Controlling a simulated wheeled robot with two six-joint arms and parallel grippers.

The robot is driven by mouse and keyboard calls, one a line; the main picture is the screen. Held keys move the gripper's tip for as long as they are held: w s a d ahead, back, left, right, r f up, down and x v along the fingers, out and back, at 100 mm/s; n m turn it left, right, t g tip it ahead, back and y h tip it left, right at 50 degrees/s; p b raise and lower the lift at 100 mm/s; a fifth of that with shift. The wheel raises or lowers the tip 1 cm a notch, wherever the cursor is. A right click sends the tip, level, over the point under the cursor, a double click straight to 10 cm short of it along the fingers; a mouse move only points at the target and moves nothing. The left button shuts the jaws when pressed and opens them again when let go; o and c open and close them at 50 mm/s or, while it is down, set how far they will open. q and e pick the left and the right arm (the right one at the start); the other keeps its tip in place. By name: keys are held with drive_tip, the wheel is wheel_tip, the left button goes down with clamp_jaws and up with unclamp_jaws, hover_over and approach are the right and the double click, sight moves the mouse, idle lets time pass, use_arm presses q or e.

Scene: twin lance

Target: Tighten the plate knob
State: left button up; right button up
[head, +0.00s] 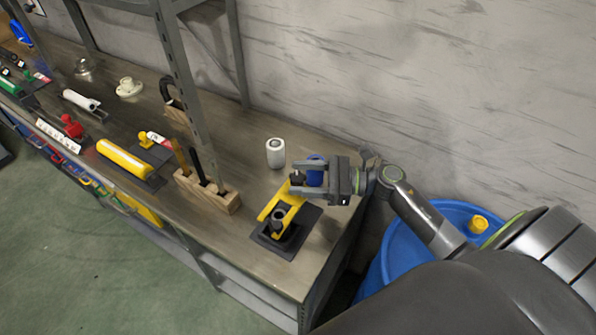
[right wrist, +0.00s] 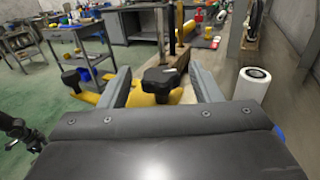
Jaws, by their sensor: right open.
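A yellow plate (head: 270,207) sits on a black base (head: 266,243) near the bench's right end. A black knob (right wrist: 157,80) stands on the plate's far end, between the fingers of my right gripper (head: 294,178). The right wrist view shows a gap between the knob and each open finger (right wrist: 115,87). A second dark knob (right wrist: 76,79) stands at the plate's other end and also shows in the head view (head: 278,214). The fingers partly hide the far knob in the head view.
A white roll (head: 275,153) stands behind the plate, and a blue object (head: 315,174) lies close behind my right gripper. A wooden block with tools (head: 222,202) and a grey upright (head: 184,85) stand to the left. A blue barrel (head: 398,262) is beyond the bench's right edge.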

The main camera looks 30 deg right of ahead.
drive_tip(key=shift+w+a, duration=0.3)
drive_tip(key=shift+a, duration=0.25)
drive_tip(key=shift+c, duration=0.4)
drive_tip(key=c, duration=0.9)
